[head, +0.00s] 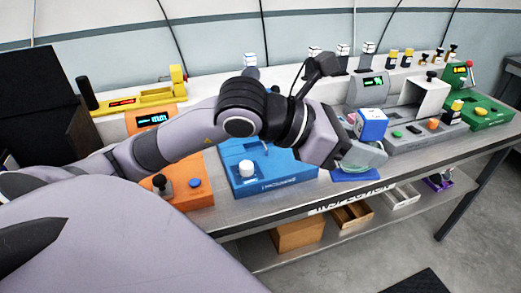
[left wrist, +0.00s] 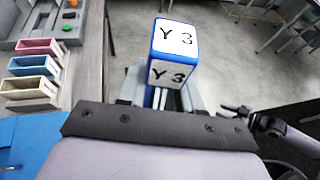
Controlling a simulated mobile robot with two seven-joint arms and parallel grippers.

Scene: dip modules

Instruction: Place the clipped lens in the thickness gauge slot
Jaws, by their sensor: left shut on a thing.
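My left gripper (head: 360,153) is shut on the clip (head: 371,124), whose blue-and-white cube sticks up from the fingers. The left wrist view shows the cube (left wrist: 174,48) marked "Y 3". A pale greenish loop shows just below the gripper in the head view, but I cannot tell whether it is the lens. The held clip is above the bench's front edge, right of a blue station (head: 275,182) with a white knob. I cannot tell which station is the thickness gauge, and its slot is not clear.
An orange station (head: 190,190) and a yellow device (head: 140,100) stand left on the bench. Grey (head: 425,135) and green (head: 485,112) stations stand right. More tagged cubes (head: 342,50) stand behind. Pink, blue and cream bins (left wrist: 32,68) show in the left wrist view.

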